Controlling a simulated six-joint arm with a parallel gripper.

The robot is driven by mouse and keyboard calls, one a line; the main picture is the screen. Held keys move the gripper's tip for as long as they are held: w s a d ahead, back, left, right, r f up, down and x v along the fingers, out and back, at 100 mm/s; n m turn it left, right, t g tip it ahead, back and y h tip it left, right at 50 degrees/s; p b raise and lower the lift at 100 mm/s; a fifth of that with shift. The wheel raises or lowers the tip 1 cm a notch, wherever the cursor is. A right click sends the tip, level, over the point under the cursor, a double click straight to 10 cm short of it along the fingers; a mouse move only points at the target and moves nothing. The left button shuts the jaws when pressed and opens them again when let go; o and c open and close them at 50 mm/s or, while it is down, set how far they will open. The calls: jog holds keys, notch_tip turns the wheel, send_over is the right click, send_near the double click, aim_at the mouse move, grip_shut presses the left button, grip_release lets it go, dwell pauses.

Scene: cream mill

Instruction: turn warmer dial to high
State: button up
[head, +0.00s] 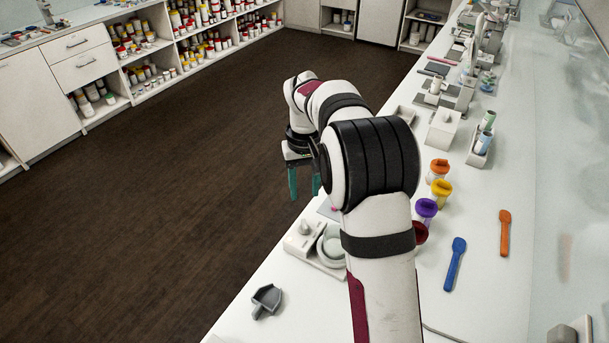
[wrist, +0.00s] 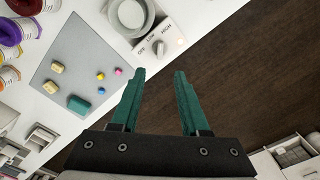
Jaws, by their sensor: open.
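The warmer (wrist: 175,22) is a white unit with a round grey bowl (wrist: 131,14) on it. Its dial (wrist: 160,47) is a small pale knob, with OFF, LOW and HIGH printed around it. I cannot tell which mark the knob points to. In the head view the warmer (head: 327,265) stands at the counter's near left edge, with the dial (head: 304,228) beside the bowl. My gripper (wrist: 160,72) is open and empty, its two teal fingers apart. In the wrist view the dial shows just beyond the fingertips, apart from them. In the head view my gripper (head: 304,187) hangs over the floor side.
A grey mat (wrist: 75,65) with small coloured blocks lies beside the warmer. Several coloured pots (head: 427,209) stand behind my arm. A grey scoop (head: 266,299), a blue spoon (head: 455,264) and an orange spoon (head: 504,232) lie on the counter. The dark floor (head: 180,170) is clear.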

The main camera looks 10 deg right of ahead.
notch_tip(320, 180, up, 4)
jog(key=shift+r, duration=0.2)
